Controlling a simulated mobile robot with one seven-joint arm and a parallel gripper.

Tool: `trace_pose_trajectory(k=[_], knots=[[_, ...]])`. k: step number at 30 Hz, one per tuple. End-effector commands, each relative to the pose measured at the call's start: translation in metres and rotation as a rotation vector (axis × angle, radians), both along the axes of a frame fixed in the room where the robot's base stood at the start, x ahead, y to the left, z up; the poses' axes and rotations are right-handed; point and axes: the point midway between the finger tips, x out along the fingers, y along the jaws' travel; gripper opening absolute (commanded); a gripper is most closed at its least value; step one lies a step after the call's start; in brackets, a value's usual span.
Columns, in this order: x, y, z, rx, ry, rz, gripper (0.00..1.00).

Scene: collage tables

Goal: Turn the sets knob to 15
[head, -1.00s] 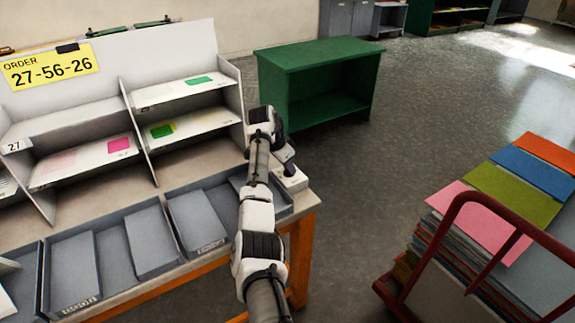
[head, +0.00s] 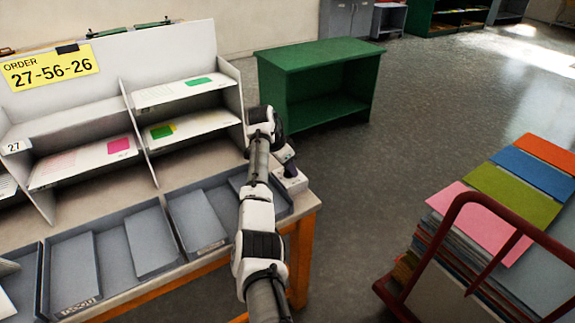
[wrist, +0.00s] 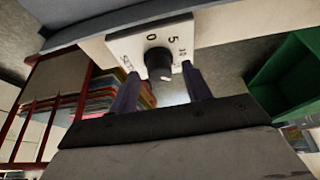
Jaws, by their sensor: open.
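The sets knob (wrist: 157,60) is black and stands on a white dial plate (wrist: 125,44) marked "SETS", with "0" and "5" readable and another mark at the right too small to read surely. A pale mark shows on the knob's near end; which number it points at is unclear. My gripper (wrist: 161,72) is open, with one dark finger on each side of the knob and gaps visible. In the head view, my gripper (head: 284,156) is over the small white dial box (head: 291,182) at the table's right end; the knob is hard to make out there.
Grey trays (head: 151,242) line the table front below white shelves (head: 100,152). A yellow order card (head: 48,68) reads 27-56-26. A green cabinet (head: 318,57) stands behind, and a red-railed cart (head: 470,203) with coloured sheets is at right. Open floor lies between.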

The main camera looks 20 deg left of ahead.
Motion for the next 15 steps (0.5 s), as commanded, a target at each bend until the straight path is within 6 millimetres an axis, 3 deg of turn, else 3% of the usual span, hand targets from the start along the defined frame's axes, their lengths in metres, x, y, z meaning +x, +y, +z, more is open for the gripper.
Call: trace_pose_trajectory(k=[5, 15], knots=[[-0.004, 0.005, 0.014, 0.001, -0.004, 0.000, 0.48], [-0.027, 0.022, 0.085, 0.003, -0.005, 0.001, 0.48]])
